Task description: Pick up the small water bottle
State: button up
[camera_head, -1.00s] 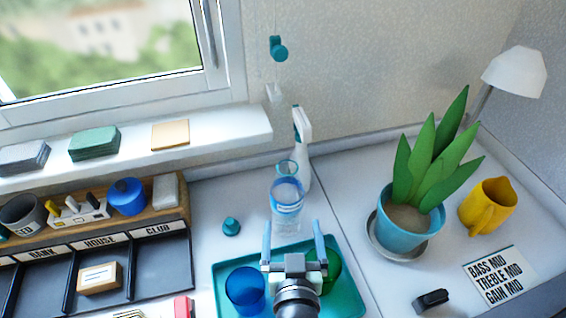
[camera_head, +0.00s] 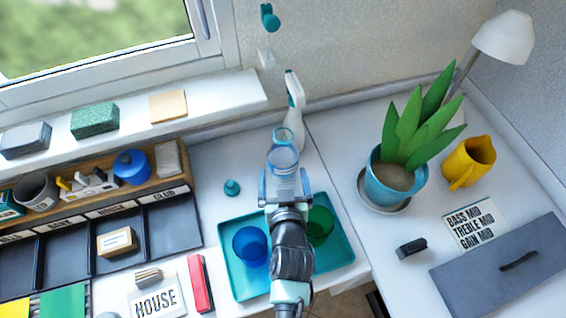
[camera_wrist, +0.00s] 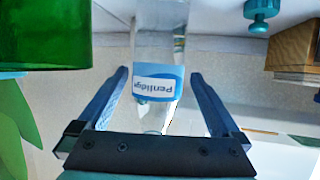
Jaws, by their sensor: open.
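The small water bottle (camera_head: 283,157) is clear with a blue band and stands upright on the white counter behind the teal tray. In the wrist view the bottle (camera_wrist: 158,55) appears upside down, with a blue and white label. My gripper (camera_head: 284,177) is open in front of the bottle. In the wrist view the two fingers of my gripper (camera_wrist: 159,75) show on either side of the bottle, with gaps left and right. The bottle is not gripped. Its lower part is partly hidden by my gripper in the head view.
The teal tray (camera_head: 335,237) under my arm holds a blue cup (camera_head: 250,246) and a green cup (camera_head: 320,226). A white spray bottle (camera_head: 294,110) stands close behind the bottle. A small teal object (camera_head: 232,188) lies to its left. A potted plant (camera_head: 393,180) stands right.

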jog(key=shift+x, duration=2.75)
jog(key=shift+d, duration=0.1)
grip_shut()
jog(key=shift+r, duration=0.2)
